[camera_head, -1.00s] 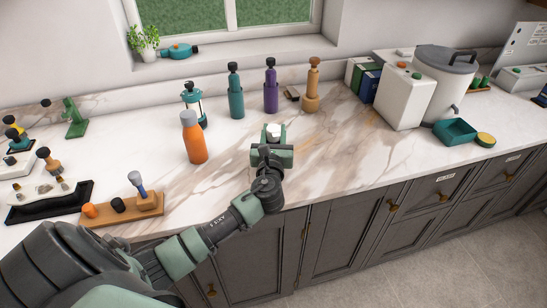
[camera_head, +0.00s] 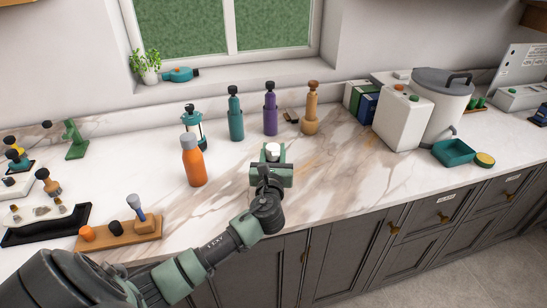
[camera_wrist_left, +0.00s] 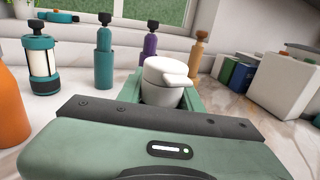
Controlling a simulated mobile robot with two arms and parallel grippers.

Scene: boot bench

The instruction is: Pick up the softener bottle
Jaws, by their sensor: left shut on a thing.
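My left gripper (camera_head: 271,170) is over the counter near its front edge, shut on a bottle with a white, spouted cap (camera_head: 272,151). I take this to be the softener bottle. In the left wrist view the white cap (camera_wrist_left: 166,78) stands upright between the green fingers (camera_wrist_left: 160,98). The bottle's body is hidden behind the gripper, so I cannot tell whether its base touches the counter. My right gripper is not in view.
An orange bottle (camera_head: 193,166) stands left of the gripper, beside a teal lantern (camera_head: 194,130). Teal (camera_head: 236,120), purple (camera_head: 270,115) and tan (camera_head: 311,112) bottles stand behind. A white container (camera_head: 403,122) is at right. The marble counter (camera_head: 350,165) right of the gripper is clear.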

